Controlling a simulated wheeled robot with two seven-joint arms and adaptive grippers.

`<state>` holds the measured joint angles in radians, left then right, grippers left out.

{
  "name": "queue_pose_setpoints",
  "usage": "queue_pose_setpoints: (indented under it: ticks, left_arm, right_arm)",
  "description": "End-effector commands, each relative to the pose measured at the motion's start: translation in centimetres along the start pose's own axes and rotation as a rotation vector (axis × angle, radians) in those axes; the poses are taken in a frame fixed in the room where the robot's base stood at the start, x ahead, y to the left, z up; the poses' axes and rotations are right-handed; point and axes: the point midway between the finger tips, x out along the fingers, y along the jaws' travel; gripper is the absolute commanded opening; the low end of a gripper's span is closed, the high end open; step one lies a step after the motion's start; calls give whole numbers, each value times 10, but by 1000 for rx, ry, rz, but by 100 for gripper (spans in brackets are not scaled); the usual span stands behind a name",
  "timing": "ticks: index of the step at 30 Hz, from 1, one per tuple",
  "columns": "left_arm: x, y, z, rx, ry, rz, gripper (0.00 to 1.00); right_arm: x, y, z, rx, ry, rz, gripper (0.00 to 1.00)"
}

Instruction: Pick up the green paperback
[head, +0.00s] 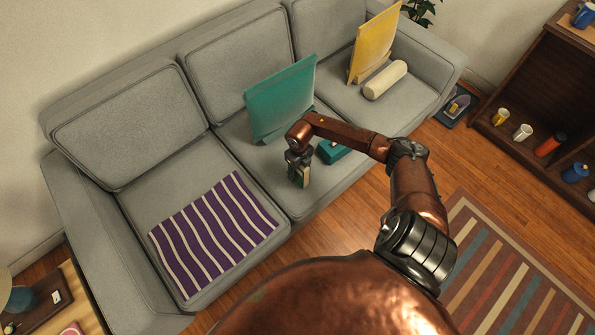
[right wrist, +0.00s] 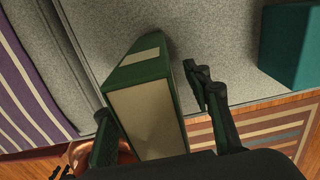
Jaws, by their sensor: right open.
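The green paperback (right wrist: 126,74) is in the right wrist view, with a dark green cover, a pale patch on it and a broad cream face turned to the camera. It is on or just above the grey seat near the sofa's front edge; I cannot tell if it touches. My right gripper (right wrist: 148,92) is open, with one finger on each side of the book; the right finger stands apart from it. In the head view my right gripper (head: 299,160) is over the middle seat and hides most of the book (head: 303,175). My left gripper is not in view.
A teal block (head: 332,151) lies right of the gripper, and a teal panel (head: 281,98) leans on the backrest behind it. A striped purple cloth (head: 214,232) covers the left seat. A yellow panel (head: 374,43) and cream roll (head: 385,80) are on the right seat.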

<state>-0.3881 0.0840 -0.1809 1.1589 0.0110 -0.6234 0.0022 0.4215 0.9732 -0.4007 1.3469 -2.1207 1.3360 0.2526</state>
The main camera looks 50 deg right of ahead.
Motion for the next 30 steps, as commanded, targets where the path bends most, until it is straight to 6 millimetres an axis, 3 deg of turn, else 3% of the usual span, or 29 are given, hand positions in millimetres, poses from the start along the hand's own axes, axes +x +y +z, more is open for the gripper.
queue_pose_setpoints:
  ticks: [6,25,30]
  left_arm:
    - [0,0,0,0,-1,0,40]
    - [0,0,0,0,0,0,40]
    - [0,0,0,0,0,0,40]
  right_arm:
    - [0,0,0,0,-1,0,44]
    - [0,0,0,0,-1,0,0]
    - [-1,0,1,0,-2,0,0]
